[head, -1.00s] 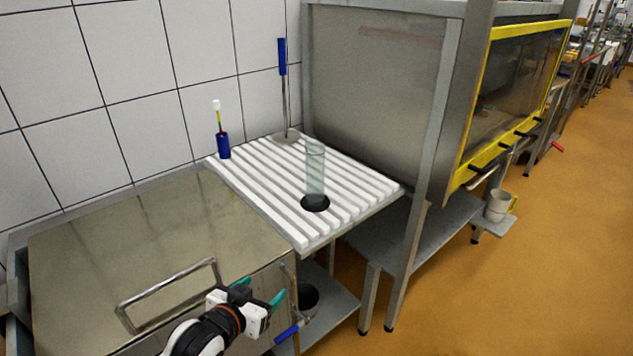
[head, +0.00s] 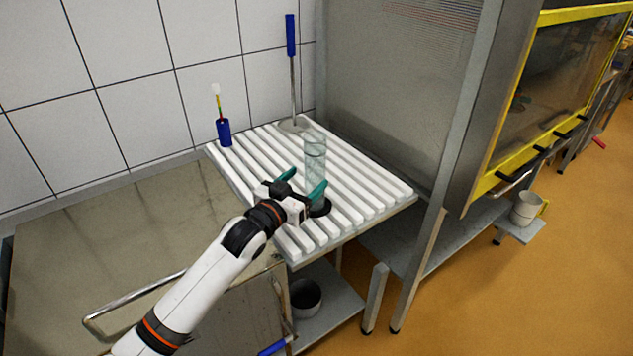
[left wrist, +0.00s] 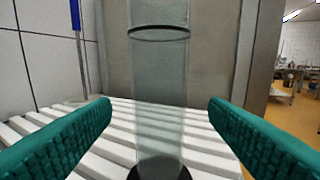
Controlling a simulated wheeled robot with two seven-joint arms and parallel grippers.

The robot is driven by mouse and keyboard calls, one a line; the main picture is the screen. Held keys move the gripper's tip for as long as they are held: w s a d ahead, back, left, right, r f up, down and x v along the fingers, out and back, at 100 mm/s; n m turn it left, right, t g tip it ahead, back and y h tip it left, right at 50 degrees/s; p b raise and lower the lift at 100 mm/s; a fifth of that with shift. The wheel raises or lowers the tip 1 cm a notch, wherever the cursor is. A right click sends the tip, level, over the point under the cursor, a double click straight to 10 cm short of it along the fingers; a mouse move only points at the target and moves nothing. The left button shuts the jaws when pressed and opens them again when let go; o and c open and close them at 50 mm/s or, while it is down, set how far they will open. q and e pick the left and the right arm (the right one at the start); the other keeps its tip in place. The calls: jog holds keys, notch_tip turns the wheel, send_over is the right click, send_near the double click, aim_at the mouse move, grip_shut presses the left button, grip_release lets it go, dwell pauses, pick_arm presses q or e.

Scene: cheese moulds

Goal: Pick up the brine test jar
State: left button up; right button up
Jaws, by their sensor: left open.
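The brine test jar (head: 315,160) is a tall clear cylinder with a dark round base. It stands upright on the white slatted rack (head: 373,187). My left gripper (head: 303,183) is open, its teal fingers at the near left side of the jar, low on it. In the left wrist view the jar (left wrist: 160,90) stands upright ahead, centred between the two spread fingers (left wrist: 160,125). A dark ring shows near its top and the dark base at the bottom edge. My right gripper is in neither view.
A blue holder (head: 223,132) with a thin stick stands at the rack's back left. A blue-handled rod (head: 291,70) on a disc stands at the back. A steel cabinet (head: 390,100) rises behind the rack to the right. A steel lid (head: 110,240) lies at left.

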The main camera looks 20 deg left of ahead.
aim_at(319, 168)
pick_arm(q)
jog(key=shift+w+d, duration=0.15)
jog(key=shift+w, duration=0.4)
jog(key=shift+w+d, duration=0.1)
jog(key=shift+w, duration=0.1)
jog(key=x, duration=0.4)
jog(key=shift+w+f+p, duration=0.1)
jog(key=shift+w+p, duration=0.1)
jog(key=shift+p, duration=0.1)
jog(key=shift+w+d, duration=0.15)
jog(key=shift+w, duration=0.25)
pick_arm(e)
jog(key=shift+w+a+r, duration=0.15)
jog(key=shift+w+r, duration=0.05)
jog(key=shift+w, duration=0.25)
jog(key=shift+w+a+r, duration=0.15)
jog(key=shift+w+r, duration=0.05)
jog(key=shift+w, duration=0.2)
pick_arm(q)
jog(key=shift+s, duration=0.1)
jog(key=c, duration=1.1)
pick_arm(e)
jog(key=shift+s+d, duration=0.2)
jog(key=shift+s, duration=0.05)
